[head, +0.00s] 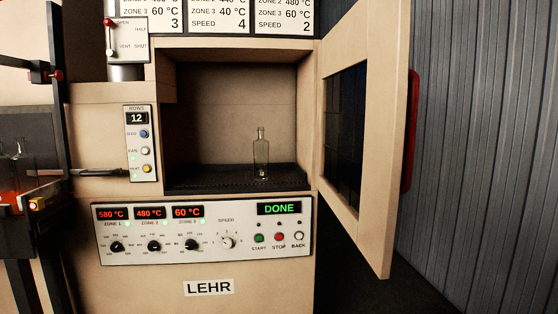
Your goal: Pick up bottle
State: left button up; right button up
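A clear glass bottle (261,155) stands upright inside the open chamber of the lehr. It stands on the dark chamber floor (205,179), right of the middle and near the front. Nothing touches it from the sides. Neither of my grippers shows in the head view.
The lehr door (365,130) hangs open to the right, with a red handle (410,130) on its outer edge. Below the chamber is a control panel (205,231) whose display reads DONE. A dark machine with glowing orange parts (15,200) stands at the left. A corrugated wall (490,140) closes the right side.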

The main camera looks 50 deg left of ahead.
aim_at(260, 146)
jog(key=u, duration=1.7)
jog(key=i, duration=0.25)
jog(key=j+u, duration=0.05)
jog(key=j, duration=0.05)
